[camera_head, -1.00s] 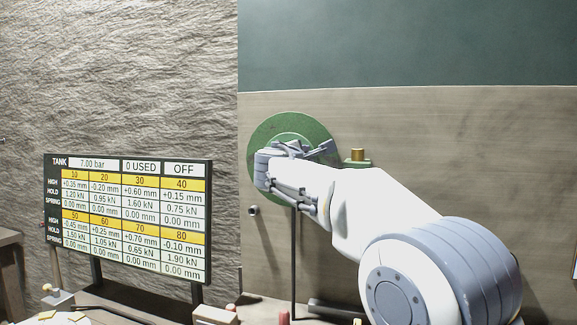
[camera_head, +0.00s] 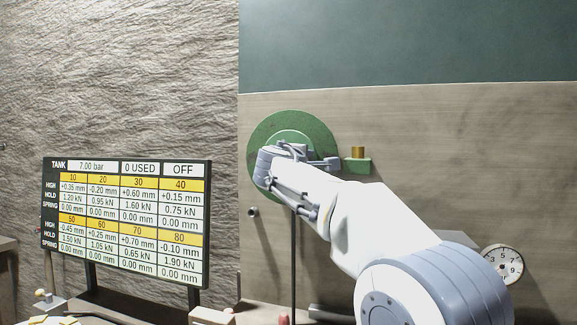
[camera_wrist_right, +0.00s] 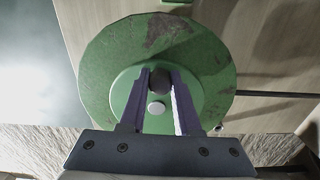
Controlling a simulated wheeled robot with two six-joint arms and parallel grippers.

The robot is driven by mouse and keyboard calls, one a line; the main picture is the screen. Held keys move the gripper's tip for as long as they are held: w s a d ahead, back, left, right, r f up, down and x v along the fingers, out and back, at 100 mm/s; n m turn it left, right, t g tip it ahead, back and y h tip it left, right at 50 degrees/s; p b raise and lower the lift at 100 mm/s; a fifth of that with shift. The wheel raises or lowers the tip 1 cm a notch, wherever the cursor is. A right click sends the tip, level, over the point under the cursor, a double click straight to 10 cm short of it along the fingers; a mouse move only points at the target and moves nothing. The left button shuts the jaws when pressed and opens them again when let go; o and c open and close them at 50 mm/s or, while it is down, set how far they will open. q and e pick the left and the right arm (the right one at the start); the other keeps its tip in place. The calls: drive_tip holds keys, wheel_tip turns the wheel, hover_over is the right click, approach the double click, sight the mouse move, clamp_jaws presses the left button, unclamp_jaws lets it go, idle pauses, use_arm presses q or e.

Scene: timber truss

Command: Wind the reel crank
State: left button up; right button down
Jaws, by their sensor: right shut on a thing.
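The green reel (camera_head: 318,133) is a round disc with a raised hub, mounted on the wooden wall panel. It also shows in the right wrist view (camera_wrist_right: 100,70), with worn dark patches on its face. My right gripper (camera_head: 284,150) is in front of the reel in the head view, and my arm hides part of the disc. In the right wrist view the right gripper (camera_wrist_right: 160,82) has its two fingers on either side of a dark round crank knob (camera_wrist_right: 160,80) and is shut on it. A pale round hub centre (camera_wrist_right: 156,107) shows between the fingers. My left gripper is not in view.
A display board (camera_head: 125,220) with TANK readings stands at the left. A green bracket with a brass cylinder (camera_head: 357,153) is right of the reel. A round dial gauge (camera_head: 502,264) is at lower right. Rough stone wall (camera_head: 120,70) fills the left.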

drive_tip(key=shift+a+f+m, duration=0.15)
drive_tip(key=shift+f+m, duration=0.05)
drive_tip(key=shift+m, duration=0.1)
drive_tip(key=shift+f+m+b, duration=0.3)
drive_tip(key=shift+f+b, duration=0.1)
drive_tip(key=shift+b, duration=0.3)
drive_tip(key=m+b, duration=0.1)
drive_tip(key=f+m+b, duration=0.1)
drive_tip(key=m+b, duration=0.1)
drive_tip(key=m, duration=0.1)
drive_tip(key=shift+w+a+f, duration=0.1)
drive_tip(key=shift+a+f, duration=0.15)
drive_tip(key=shift+a, duration=0.1)
